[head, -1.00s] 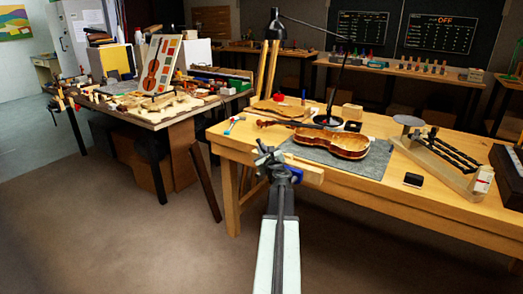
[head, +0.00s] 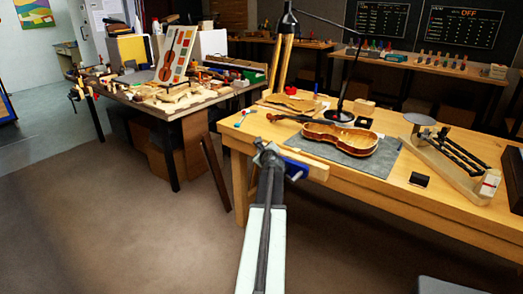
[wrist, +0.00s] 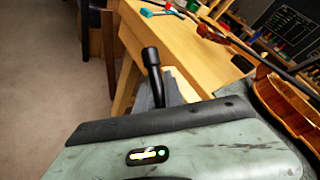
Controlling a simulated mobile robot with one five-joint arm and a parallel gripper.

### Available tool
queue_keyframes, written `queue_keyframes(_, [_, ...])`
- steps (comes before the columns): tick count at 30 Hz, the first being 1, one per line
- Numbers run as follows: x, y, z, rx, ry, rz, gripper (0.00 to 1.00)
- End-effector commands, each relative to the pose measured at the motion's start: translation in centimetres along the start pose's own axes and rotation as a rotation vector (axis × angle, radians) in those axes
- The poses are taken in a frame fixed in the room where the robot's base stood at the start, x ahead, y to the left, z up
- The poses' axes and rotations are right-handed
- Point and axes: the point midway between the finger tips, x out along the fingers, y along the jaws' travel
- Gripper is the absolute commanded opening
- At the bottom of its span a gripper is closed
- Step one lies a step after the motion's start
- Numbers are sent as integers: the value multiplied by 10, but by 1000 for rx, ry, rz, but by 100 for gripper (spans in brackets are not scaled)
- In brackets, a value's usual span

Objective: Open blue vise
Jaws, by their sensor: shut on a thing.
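The blue vise (head: 296,172) is fixed to the front left of the wooden bench, with a pale wooden jaw piece (head: 312,168) against the bench edge. My gripper (head: 267,153) is at the left side of the vise, at its front, and covers part of it. In the wrist view a dark bar with a round knob end (wrist: 151,56) rises past the front of my gripper, beside the pale wood. It looks like the vise handle, and my gripper is shut on it. The fingertips' hold is hidden in both views. I cannot tell how wide the vise jaws stand.
A violin body (head: 340,137) lies on a grey mat (head: 375,165) on the bench (head: 400,195), behind the vise. A lamp (head: 340,115) stands behind it. A cluttered table (head: 170,108) is at the left. A dark plank (head: 216,172) leans near the bench. The floor left is clear.

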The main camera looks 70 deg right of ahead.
Motion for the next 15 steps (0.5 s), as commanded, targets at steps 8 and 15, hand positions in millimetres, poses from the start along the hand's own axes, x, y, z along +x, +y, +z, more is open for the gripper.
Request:
queue_keyframes(8, [-2, -7, -7, 8, 6, -3, 34])
queue_keyframes(15, [-4, -10, -9, 9, 9, -7, 34])
